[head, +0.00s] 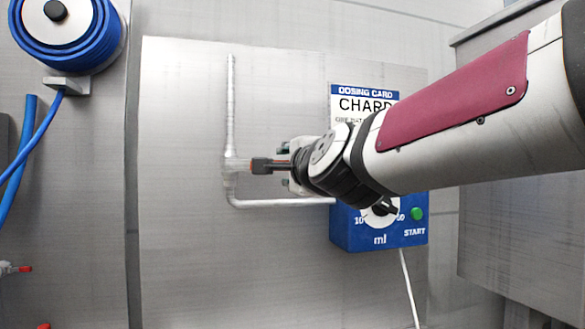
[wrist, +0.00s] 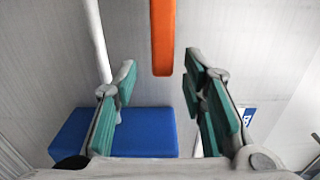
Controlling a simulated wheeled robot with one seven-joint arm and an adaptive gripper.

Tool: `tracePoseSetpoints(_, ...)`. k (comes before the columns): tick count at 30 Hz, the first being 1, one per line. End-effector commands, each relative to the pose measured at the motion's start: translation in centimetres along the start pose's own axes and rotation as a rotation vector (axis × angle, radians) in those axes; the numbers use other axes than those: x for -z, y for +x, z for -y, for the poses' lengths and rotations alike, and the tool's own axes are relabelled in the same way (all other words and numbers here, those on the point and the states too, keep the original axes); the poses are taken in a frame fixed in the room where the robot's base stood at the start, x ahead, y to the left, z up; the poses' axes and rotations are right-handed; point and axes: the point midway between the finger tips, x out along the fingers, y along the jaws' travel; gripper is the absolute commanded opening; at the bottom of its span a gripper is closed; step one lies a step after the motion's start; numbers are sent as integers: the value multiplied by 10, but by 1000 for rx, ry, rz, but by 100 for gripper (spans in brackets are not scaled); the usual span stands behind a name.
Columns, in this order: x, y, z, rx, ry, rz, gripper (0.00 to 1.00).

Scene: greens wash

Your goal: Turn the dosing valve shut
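The dosing valve (head: 232,165) sits on a vertical steel pipe (head: 231,100) on the wall panel. Its lever handle (head: 268,165) points right, across the pipe, in the head view. In the wrist view the orange handle (wrist: 162,35) comes in from the top. Its free end lies around the level of the fingertips, with gaps on both sides. My gripper (wrist: 160,75) is open, with green pads and nothing held. In the head view my gripper (head: 290,167) is at the right end of the handle, partly hidden by my wrist.
A blue dosing box (head: 345,230) with a dial and green start button (head: 417,213) is at lower right; its blue body shows below the fingers in the wrist view (wrist: 145,130). A dosing card (head: 350,92) is partly behind my arm. A blue hose reel (head: 70,35) hangs upper left.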

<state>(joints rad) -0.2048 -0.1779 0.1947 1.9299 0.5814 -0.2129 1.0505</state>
Motion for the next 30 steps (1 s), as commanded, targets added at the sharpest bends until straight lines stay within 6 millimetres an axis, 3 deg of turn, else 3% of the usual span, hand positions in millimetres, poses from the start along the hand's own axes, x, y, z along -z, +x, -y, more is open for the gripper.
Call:
tracePoseSetpoints(6, 0, -45, 1, 3, -1, 0, 38)
tracePoseSetpoints(12, 0, -72, 0, 1, 0, 0, 38)
tracePoseSetpoints(18, 0, -84, -1, -1, 0, 0, 38)
tracePoseSetpoints(30, 0, -85, -1, -1, 0, 0, 38)
